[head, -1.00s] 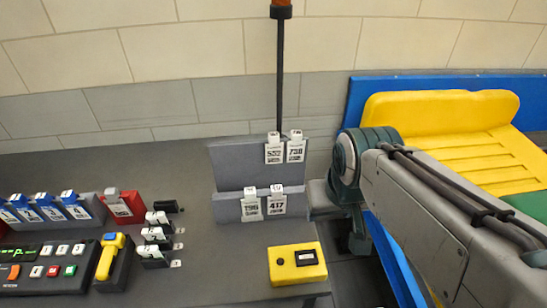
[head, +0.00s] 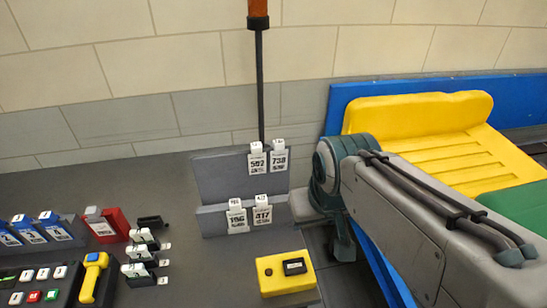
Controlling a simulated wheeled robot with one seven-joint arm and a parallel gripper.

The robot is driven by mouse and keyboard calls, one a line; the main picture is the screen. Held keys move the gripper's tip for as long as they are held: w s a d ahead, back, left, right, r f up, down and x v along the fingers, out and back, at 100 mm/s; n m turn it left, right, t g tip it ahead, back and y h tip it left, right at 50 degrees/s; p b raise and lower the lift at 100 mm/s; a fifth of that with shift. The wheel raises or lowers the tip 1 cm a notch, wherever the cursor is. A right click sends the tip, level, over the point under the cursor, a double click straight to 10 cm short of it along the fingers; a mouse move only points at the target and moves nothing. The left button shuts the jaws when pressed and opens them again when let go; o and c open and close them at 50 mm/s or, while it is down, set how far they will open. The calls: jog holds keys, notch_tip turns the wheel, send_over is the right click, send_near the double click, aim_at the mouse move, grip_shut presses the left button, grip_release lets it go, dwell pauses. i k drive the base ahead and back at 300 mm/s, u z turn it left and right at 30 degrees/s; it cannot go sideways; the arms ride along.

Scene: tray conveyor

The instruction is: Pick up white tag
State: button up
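Several white tags hang on a grey two-step rack on the dark counter in the head view. On the upper step are the tag marked 502 or similar (head: 258,163) and the tag marked 738 (head: 279,160). On the lower step are the tag marked 196 or similar (head: 237,220) and the tag marked 417 (head: 262,214). The grey rack (head: 212,179) stands near the back right of the counter. No tag is seen being touched.
A yellow box with a black panel (head: 286,273) sits in front of the rack. A red holder (head: 117,224), blue-topped tags (head: 54,226), white-and-green tags (head: 140,254) and a button panel (head: 35,285) fill the left. A dark pole (head: 259,90) rises behind the rack. Bare counter lies left of the rack.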

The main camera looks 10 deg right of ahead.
aim_at(262, 214)
jog(key=k, duration=1.25)
jog(key=u, duration=0.75)
jog(key=i, duration=1.3)
jog(key=z, duration=1.05)
